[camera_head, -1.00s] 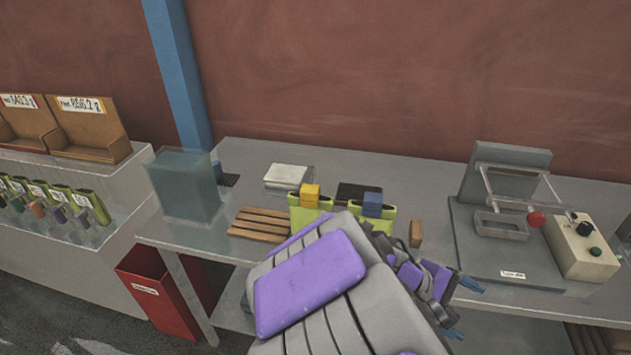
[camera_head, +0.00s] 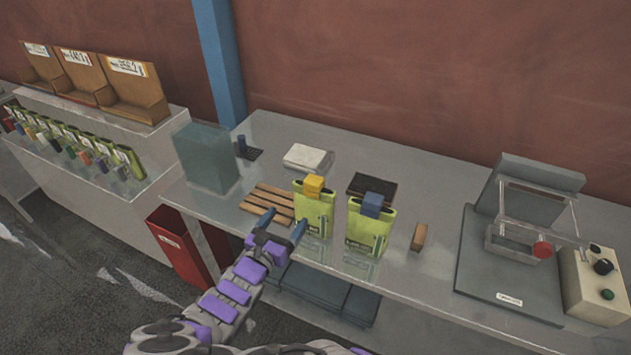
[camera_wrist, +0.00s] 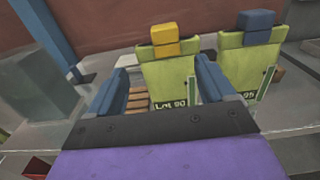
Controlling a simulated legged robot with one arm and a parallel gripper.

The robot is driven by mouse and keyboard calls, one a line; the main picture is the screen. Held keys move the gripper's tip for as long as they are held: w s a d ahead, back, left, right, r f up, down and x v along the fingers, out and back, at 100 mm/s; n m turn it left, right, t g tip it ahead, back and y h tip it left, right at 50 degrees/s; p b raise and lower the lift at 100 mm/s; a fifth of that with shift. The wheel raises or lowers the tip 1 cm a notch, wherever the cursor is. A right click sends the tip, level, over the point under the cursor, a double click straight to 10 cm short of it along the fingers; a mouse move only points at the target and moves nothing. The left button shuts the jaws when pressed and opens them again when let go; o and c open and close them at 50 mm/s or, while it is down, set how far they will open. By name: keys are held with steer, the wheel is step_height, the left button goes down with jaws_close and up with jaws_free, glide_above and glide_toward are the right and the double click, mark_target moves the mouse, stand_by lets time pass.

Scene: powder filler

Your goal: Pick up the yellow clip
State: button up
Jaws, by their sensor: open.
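The yellow clip (camera_head: 315,185) sits on the top edge of a green pouch (camera_head: 313,212) standing on the bench. In the wrist view the yellow clip (camera_wrist: 165,40) is ahead and above the gap between my fingers, on the pouch marked "Lot 90" (camera_wrist: 166,80). My gripper (camera_head: 283,222) is open and empty, in front of and slightly left of that pouch in the head view. Its blue fingers (camera_wrist: 165,85) stand apart in the wrist view. A blue clip (camera_head: 372,204) sits on a second green pouch (camera_head: 368,232) to the right.
A wooden slatted rack (camera_head: 268,203) lies left of the pouches and a wooden block (camera_head: 419,237) right of them. A glassy box (camera_head: 205,158) stands at the bench's left end. A sealing machine (camera_head: 510,260) is at the right. A red bin (camera_head: 178,250) is below.

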mark_target(316, 180)
steer(key=x, duration=0.3)
steer(key=d+x, duration=0.1)
steer(key=x, duration=0.2)
steer(key=d+b+x, duration=0.1)
steer(key=x, duration=0.2)
steer(key=shift+d+r, duration=0.1)
steer(key=shift+d, duration=0.05)
steer(key=shift+w, duration=0.85)
steer(key=shift+w+a, duration=0.3)
steer(key=shift+a, duration=0.5)
steer(key=shift+w, duration=0.3)
steer(key=w+d, duration=0.2)
steer(key=w+d+b, duration=0.1)
steer(key=w, duration=0.1)
steer(key=shift+w+d, duration=0.3)
steer(key=shift+d, duration=0.05)
steer(key=shift+o, duration=0.2)
steer(key=shift+a, duration=0.5)
steer(key=shift+c, duration=0.8)
steer(key=shift+s, duration=0.1)
steer(key=c, duration=0.3)
steer(key=shift+d, duration=0.25)
steer(key=c, duration=0.6)
steer(key=shift+a, duration=0.2)
steer(key=shift+c, duration=0.4)
